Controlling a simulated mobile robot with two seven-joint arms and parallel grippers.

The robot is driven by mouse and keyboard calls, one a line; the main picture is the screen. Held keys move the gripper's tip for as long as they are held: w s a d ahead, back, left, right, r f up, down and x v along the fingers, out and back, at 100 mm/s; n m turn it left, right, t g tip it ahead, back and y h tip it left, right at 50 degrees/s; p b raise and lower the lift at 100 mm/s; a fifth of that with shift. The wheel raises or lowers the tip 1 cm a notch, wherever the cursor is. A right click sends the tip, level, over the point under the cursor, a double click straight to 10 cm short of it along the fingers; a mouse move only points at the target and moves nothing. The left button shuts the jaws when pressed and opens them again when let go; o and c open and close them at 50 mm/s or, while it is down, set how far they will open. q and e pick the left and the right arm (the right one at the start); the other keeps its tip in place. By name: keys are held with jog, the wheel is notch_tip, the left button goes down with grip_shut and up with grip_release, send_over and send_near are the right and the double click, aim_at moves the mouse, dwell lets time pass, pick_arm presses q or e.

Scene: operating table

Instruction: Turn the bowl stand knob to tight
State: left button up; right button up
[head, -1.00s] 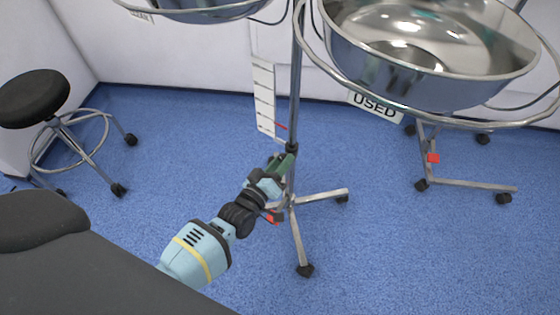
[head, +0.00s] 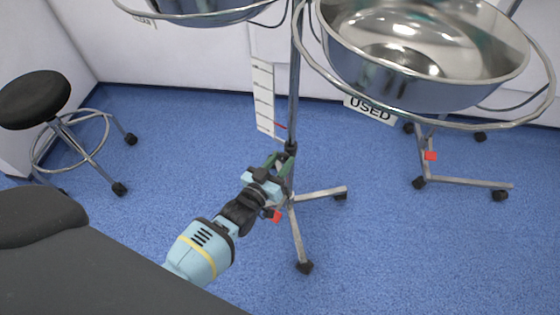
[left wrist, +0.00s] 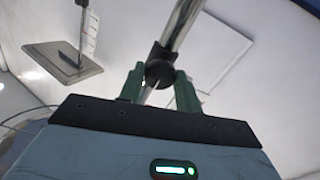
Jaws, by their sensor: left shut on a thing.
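The bowl stand has an upright metal pole (head: 294,85) with a black knob (head: 291,148) on its collar, above the wheeled base. My left gripper (head: 281,161) reaches the pole from the lower left in the head view. Its green fingers are at the knob. In the left wrist view the dark round knob (left wrist: 159,70) sits between the two green fingers (left wrist: 160,86), which are shut on it. The far sides of the fingers are hidden in the head view. My right gripper is in neither view.
A large steel bowl (head: 415,65) in a ring fills the upper right, with a "USED" label (head: 370,108) below it. Another bowl (head: 200,14) is at the top. A black stool (head: 35,98) stands left. A dark padded surface (head: 70,270) is at lower left. Blue floor is open around the base.

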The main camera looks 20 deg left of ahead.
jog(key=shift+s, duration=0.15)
pick_arm(q)
jog(key=o, duration=1)
jog(key=shift+c, duration=0.2)
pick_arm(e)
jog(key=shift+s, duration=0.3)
pick_arm(q)
jog(key=shift+s, duration=0.1)
jog(key=s+a+p, duration=0.1)
jog(key=s+p, duration=0.1)
jog(key=s, duration=0.5)
jog(key=shift+s, duration=0.25)
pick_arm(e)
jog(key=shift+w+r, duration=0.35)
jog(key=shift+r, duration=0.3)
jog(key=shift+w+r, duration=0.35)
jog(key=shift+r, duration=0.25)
pick_arm(q)
jog(key=shift+a, duration=0.1)
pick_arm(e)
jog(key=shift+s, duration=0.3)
